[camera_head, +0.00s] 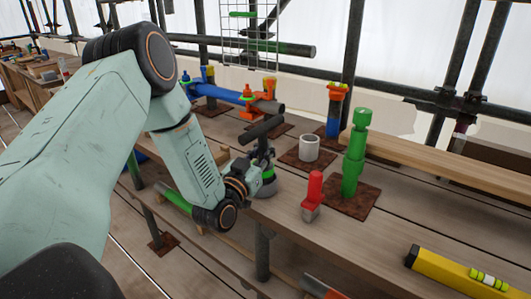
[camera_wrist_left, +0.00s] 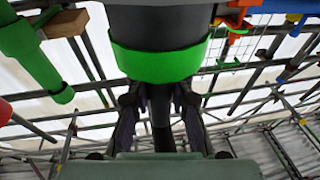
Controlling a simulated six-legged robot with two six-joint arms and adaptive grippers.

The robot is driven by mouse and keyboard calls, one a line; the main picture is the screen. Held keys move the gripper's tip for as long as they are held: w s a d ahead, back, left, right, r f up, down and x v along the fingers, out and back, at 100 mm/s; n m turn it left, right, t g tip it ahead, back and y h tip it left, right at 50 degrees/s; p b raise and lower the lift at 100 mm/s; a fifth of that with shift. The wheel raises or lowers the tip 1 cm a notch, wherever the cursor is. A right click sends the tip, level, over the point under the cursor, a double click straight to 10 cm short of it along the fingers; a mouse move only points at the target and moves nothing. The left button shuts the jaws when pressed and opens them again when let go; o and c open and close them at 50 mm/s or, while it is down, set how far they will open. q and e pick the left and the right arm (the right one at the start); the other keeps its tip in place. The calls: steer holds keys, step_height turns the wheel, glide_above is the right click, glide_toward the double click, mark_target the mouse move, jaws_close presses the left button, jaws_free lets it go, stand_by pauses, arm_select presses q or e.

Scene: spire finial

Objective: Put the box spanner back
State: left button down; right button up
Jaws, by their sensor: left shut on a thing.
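My left gripper (camera_head: 250,172) is shut on the box spanner, holding it by its dark upright shaft. The spanner has a black cross handle (camera_head: 261,128) on top and a wide dark lower end with a green band (camera_head: 267,177). In the left wrist view, which looks upside down, the fingers (camera_wrist_left: 158,105) close around the shaft and the green-banded end (camera_wrist_left: 160,60) fills the top middle. The spanner is at the near edge of the plank bench (camera_head: 350,235). I cannot tell whether its lower end touches the planks. My right gripper is out of view.
A grey open cup (camera_head: 309,148) and a green post (camera_head: 355,155) stand on rusty plates right of the spanner. A red-handled tool (camera_head: 313,195) stands nearer. A yellow level (camera_head: 460,274) lies front right. Blue and orange pipe fittings (camera_head: 220,93) are behind.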

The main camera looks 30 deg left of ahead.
arm_select(q)
steer(key=shift+w+a+f, duration=0.15)
steer(key=shift+a+f, duration=0.15)
steer(key=shift+a, duration=0.25)
steer(key=shift+w+a+f, duration=0.15)
steer(key=shift+w+a, duration=0.05)
steer(key=shift+w+d, duration=0.15)
steer(key=shift+s+d, duration=0.2)
steer(key=shift+d, duration=0.45)
steer(key=shift+s, duration=0.1)
steer(key=shift+a+f+b, duration=0.4)
steer(key=shift+a, duration=0.15)
steer(key=shift+d+r, duration=0.1)
steer(key=shift+d, duration=0.15)
steer(key=c, duration=1.7)
jaws_free()
steer(key=shift+d, duration=0.1)
steer(key=o, duration=0.5)
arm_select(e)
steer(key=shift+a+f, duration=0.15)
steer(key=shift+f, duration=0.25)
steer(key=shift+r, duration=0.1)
